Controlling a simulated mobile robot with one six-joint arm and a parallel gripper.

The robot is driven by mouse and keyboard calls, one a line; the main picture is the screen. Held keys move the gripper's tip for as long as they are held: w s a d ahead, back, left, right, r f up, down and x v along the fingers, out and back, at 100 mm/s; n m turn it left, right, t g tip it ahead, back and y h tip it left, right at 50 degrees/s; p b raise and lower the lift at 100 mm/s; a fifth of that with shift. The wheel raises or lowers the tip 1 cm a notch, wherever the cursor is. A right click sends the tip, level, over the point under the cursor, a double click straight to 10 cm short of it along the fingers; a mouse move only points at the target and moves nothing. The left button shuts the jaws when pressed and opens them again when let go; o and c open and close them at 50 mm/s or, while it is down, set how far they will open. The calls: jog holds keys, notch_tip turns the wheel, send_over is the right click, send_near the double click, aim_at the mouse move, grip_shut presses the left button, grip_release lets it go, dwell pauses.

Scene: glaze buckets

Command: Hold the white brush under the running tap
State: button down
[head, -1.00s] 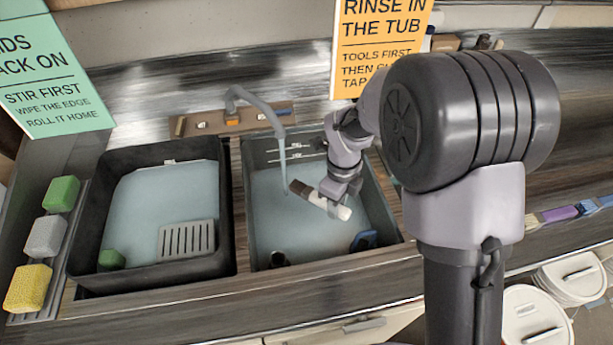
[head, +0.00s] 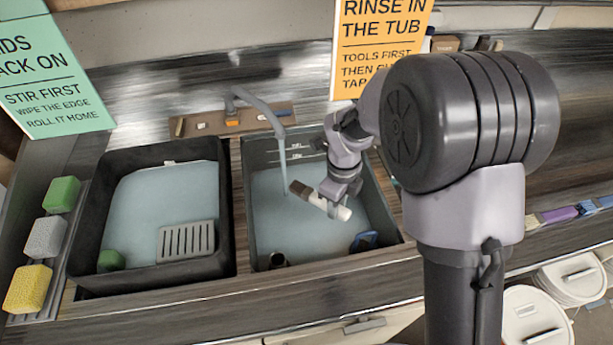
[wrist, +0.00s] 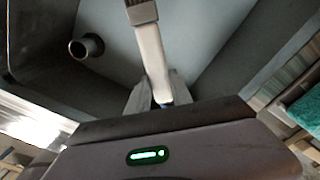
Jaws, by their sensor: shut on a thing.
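The white brush (head: 322,200) is held over the right-hand tub (head: 262,235), tilted, with its dark bristle end up and to the left. My gripper (head: 338,203) is shut on its white handle; the handle also shows between the fingers in the wrist view (wrist: 150,55). The tap (head: 262,106) arches over the tub, and a thin stream of water (head: 283,170) falls from its spout. In the head view the bristle end is just right of the stream; I see a small gap between them.
A dark tub (head: 75,240) with a grey grate (head: 186,240) stands on the left. Several sponges (head: 44,237) line the left edge. A blue item (head: 362,241) and a dark pipe (head: 278,260) are in the right tub. An orange sign (head: 375,45) stands behind.

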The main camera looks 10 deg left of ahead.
jog(key=s+d+r, duration=0.3)
jog(key=s+r, duration=0.1)
jog(key=shift+p, duration=0.4)
dwell(0.6)
